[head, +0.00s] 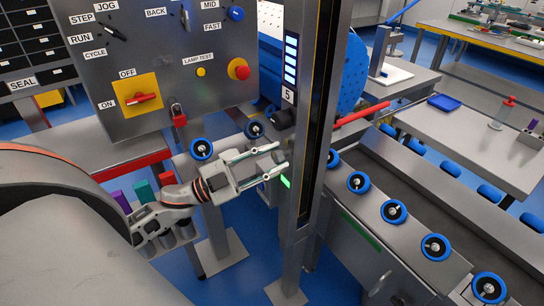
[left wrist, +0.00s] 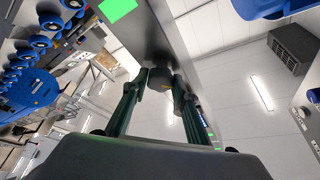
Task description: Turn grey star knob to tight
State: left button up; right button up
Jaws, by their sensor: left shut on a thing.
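My left gripper (head: 279,158) reaches in from the left at the side of the grey upright post (head: 310,130). Its two fingers are shut on the grey star knob, which is mostly hidden in the head view. In the left wrist view the dark grey knob (left wrist: 160,79) sits on the grey post face, between the fingertips of the left gripper (left wrist: 158,86). How far the knob is turned cannot be told. My right gripper is in neither view.
A control panel (head: 165,50) with switches and a red padlock (head: 178,116) stands at left, close to the arm. A red bar (head: 361,114) sticks out behind the post. A conveyor (head: 385,225) with blue-rimmed wheels (head: 394,211) runs to the right. A green light (head: 285,181) glows below the fingers.

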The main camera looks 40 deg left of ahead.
pick_arm(q)
jog(key=m, duration=0.2)
jog(key=m+g+p, duration=0.1)
jog(key=m+g, duration=0.1)
jog(key=m, duration=0.1)
jog(key=shift+r+m+h+p, duration=0.25)
jog(key=shift+m+h+p, duration=0.05)
jog(key=shift+h+p, duration=0.1)
jog(key=m+g+p, duration=0.1)
jog(key=m, duration=0.1)
jog(key=shift+m+g, duration=0.3)
jog(key=shift+m, duration=0.1)
jog(key=shift+f+m+g+y+p, duration=0.1)
jog(key=shift+m+g+y+p, duration=0.25)
jog(key=shift+m+p, duration=0.8)
jog(key=shift+f+m, duration=0.1)
jog(key=shift+m, duration=0.15)
jog(key=o, duration=1.1)
jog(key=v, duration=1.2)
jog(key=shift+s, duration=0.1)
